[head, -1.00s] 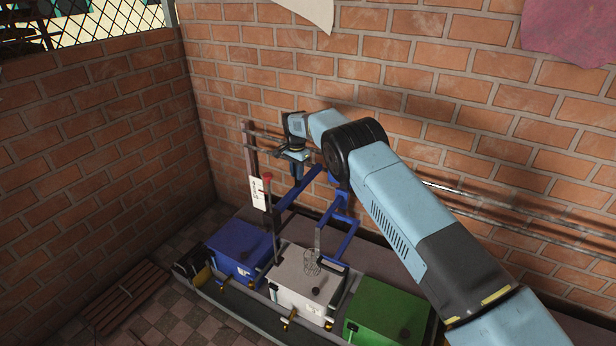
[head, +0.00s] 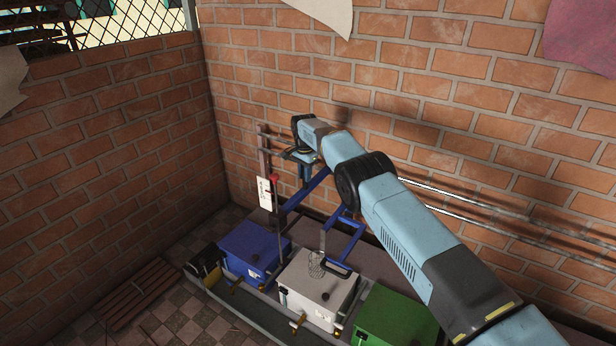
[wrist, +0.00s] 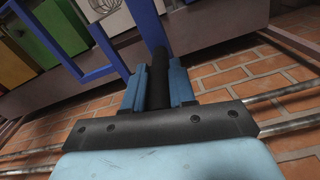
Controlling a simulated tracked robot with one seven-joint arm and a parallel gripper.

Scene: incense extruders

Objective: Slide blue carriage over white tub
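The blue carriage (head: 345,240) is an open blue frame running from the wall rails out over the tubs. A round wire piece (head: 317,265) hangs from its front end and appears over the rear part of the white tub (head: 294,302). Depth is hard to judge. My gripper (head: 304,176) is at the carriage's rear left, by the rails. In the wrist view, its two blue fingers (wrist: 157,84) close against both sides of a black upright handle (wrist: 156,62) beside the blue frame. The join between handle and frame is partly hidden.
The blue tub (head: 252,248) stands left of the white one, and the green tub (head: 395,318) stands right. A post with a white sign (head: 265,193) and a red knob (head: 274,179) stand left of the carriage. Metal rails (head: 470,205) run along the brick wall.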

